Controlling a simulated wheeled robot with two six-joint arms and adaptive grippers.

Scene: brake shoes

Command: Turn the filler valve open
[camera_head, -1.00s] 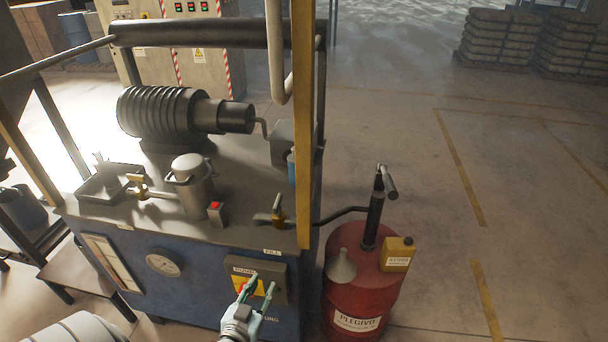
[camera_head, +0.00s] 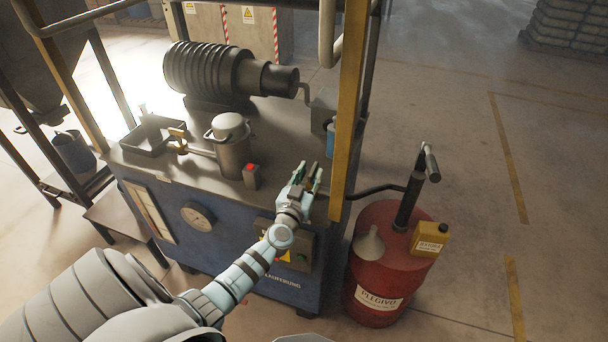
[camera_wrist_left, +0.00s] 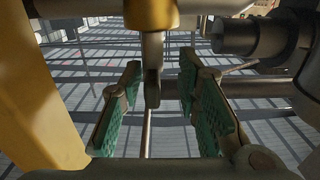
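The filler valve stands at the right front corner of the machine top, mostly hidden behind my left gripper (camera_head: 307,178) in the head view. In the left wrist view, its brass body (camera_wrist_left: 151,14) is at the top and its dark lever (camera_wrist_left: 152,85) points down between my fingers. My left gripper (camera_wrist_left: 158,105) is open, with green pads on both sides of the lever. Gaps show between the pads and the lever. My right gripper is not in view.
A yellow post (camera_head: 347,120) stands close right of my left gripper and also shows in the left wrist view (camera_wrist_left: 42,90). A pipe (camera_head: 375,191) runs to the red drum (camera_head: 378,270). A pot (camera_head: 232,155) and red-button box (camera_head: 251,177) stand to the left.

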